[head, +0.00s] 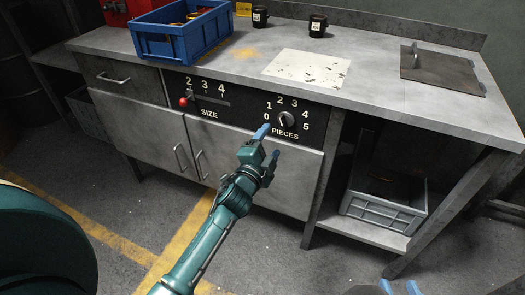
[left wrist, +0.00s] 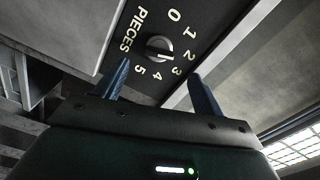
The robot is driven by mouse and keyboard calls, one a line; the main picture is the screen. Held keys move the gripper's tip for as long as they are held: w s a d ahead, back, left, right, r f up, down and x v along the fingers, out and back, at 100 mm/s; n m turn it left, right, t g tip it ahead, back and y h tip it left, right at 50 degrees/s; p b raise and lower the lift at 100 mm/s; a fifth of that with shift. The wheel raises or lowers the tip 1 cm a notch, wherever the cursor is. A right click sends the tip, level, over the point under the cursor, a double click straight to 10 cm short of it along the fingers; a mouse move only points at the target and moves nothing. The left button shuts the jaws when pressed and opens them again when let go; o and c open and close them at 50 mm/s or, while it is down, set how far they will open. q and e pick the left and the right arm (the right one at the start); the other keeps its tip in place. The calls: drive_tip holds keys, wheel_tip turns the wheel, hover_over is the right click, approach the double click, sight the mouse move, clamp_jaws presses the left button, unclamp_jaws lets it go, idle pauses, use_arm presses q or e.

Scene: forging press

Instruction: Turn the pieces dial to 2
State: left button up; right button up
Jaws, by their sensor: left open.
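The pieces dial (head: 286,119) is a round dark knob with a light pointer on the black panel, ringed by the numbers 0 to 5. It also shows in the left wrist view (left wrist: 158,47), just beyond my fingertips. My left gripper (head: 267,144) is open and empty, a little below and left of the dial in the head view. Its two blue fingers (left wrist: 159,72) stand apart, one on either side of the dial's line, apparently not touching it. My right gripper (head: 399,288) shows only blue fingertips, apart, at the bottom edge.
A size slider (head: 184,102) with a red knob sits left of the dial. On the bench top (head: 385,84) stand a blue crate (head: 178,45), two dark cups (head: 318,27) and a white sheet (head: 308,68). A grey crate (head: 382,208) sits on the lower shelf.

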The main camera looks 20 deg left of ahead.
use_arm(q)
drive_tip(key=s, duration=0.4)
drive_tip(key=shift+s+a, duration=0.1)
drive_tip(key=shift+s, duration=0.2)
use_arm(e)
drive_tip(key=shift+s+d+r, duration=0.1)
drive_tip(key=shift+d+r, duration=0.05)
drive_tip(key=shift+r, duration=0.15)
drive_tip(key=shift+f, duration=0.15)
use_arm(q)
drive_tip(key=s+d+f+n+g+h, duration=0.2)
drive_tip(key=s+n, duration=0.4)
drive_tip(key=s, duration=0.7)
drive_tip(key=s+d+r+n+g+p, duration=0.3)
drive_tip(key=s+r+n+g+p, duration=0.2)
drive_tip(key=p, duration=1.4)
drive_tip(key=s+r, duration=0.2)
drive_tip(key=s, duration=0.2)
drive_tip(key=shift+d+h, duration=0.15)
drive_tip(key=shift+h, duration=0.25)
use_arm(e)
drive_tip(key=r+g, duration=0.1)
drive_tip(key=r, duration=0.1)
drive_tip(key=r+g+h, duration=0.1)
drive_tip(key=r+g, duration=0.1)
drive_tip(key=shift+w+a+r, duration=0.2)
drive_tip(key=shift+r, duration=0.1)
drive_tip(key=shift+f, duration=0.1)
